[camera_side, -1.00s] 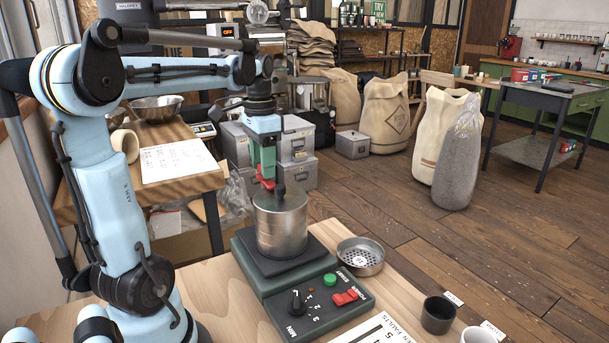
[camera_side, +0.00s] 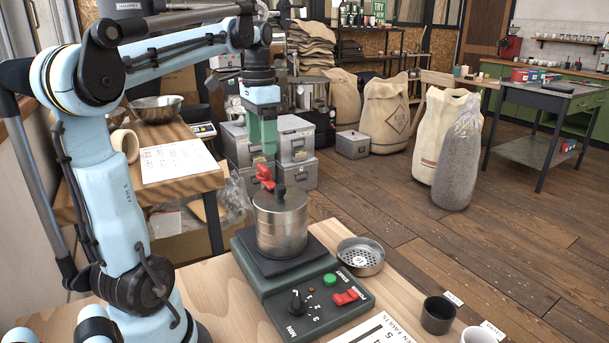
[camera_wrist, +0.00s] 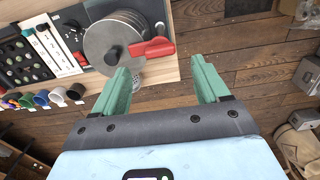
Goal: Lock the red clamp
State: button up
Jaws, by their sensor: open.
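The red clamp (camera_side: 265,177) stands at the upper rim of a round metal canister (camera_side: 281,225) with a black-knobbed lid. In the wrist view the red clamp (camera_wrist: 152,47) reaches sideways from a black pivot at the canister's edge, partly over the lid. My gripper (camera_side: 264,153) points down just above the clamp, its green fingers apart and empty. In the wrist view the clamp lies beyond the gap of my gripper (camera_wrist: 160,77), with no finger visibly touching it. Whether the clamp is locked I cannot tell.
The canister stands on a green machine (camera_side: 300,298) with a dial, a green button and a red switch. A perforated metal dish (camera_side: 361,256) is beside it. A dark cup (camera_side: 438,315) and a white cup (camera_side: 478,336) stand front right. Space above the canister's right is free.

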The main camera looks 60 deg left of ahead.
aim_at(264, 166)
notch_tip(264, 166, up, 6)
jog(key=shift+r, duration=0.2)
dwell(0.4)
jog(key=w+d+f+t, duration=0.1)
jog(key=d+f, duration=0.1)
jog(key=d, duration=0.1)
jog(key=w+d+f+t, duration=0.1)
jog(key=d+f, duration=0.2)
jog(key=d, duration=0.1)
jog(key=w+d+f+t, duration=0.1)
jog(key=d+f, duration=0.1)
jog(key=d, duration=0.2)
jog(key=shift+w+d+f+y, duration=0.25)
jog(key=shift+f+y, duration=0.05)
jog(key=shift+f, duration=0.1)
jog(key=s+d+f+t, duration=0.2)
jog(key=d+f+t, duration=0.2)
jog(key=d+f, duration=0.6)
jog(key=shift+s+f, duration=0.3)
jog(key=shift+f, duration=0.2)
